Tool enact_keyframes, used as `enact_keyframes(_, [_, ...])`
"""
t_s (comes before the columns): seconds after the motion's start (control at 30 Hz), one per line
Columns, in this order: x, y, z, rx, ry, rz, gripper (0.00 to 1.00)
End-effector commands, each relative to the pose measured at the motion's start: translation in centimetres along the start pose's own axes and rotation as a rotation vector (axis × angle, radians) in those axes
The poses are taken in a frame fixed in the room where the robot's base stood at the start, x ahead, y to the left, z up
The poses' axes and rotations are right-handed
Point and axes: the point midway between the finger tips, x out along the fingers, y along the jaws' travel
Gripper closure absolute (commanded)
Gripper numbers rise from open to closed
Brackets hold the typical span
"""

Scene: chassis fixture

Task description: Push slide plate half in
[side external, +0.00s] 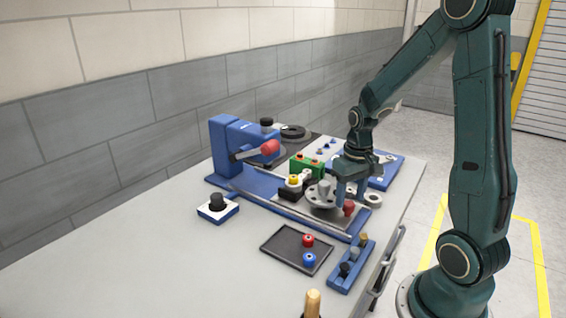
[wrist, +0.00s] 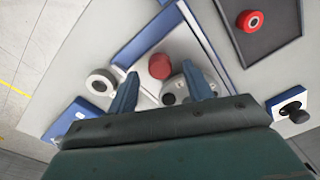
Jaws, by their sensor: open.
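The slide plate (side external: 291,208) is a flat grey plate lying in the blue chassis fixture (side external: 226,183). It carries a round grey disc (side external: 320,196) and a red knob (side external: 349,209) near its right end. My gripper (side external: 351,198) points down over that end, its two fingers apart. In the wrist view the red knob (wrist: 160,66) shows between and just beyond the open fingers (wrist: 160,82). Part of the disc is behind the right finger there. I cannot tell whether a finger touches the knob or plate.
A dark tray (side external: 272,246) with red and blue knobs lies in front. A blue holder with pegs (side external: 341,281) stands beside it, near the table edge. A white ring (side external: 373,199) lies right of the gripper. A black knob block (side external: 217,208) stands left. The table's left front is clear.

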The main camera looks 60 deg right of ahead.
Motion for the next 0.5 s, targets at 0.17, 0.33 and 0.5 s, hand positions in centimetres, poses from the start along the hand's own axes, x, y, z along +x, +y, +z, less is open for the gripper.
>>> enact_keyframes(0.17, [1.5, 0.0, 0.1, 0.0, -0.003, 0.0, 0.5])
enact_keyframes(0.33, [1.9, 0.0, 0.0, 0.0, 0.0, 0.0, 0.5])
enact_keyframes(0.5, [2.0, 0.0, 0.0, 0.0, 0.0, 0.0, 0.5])
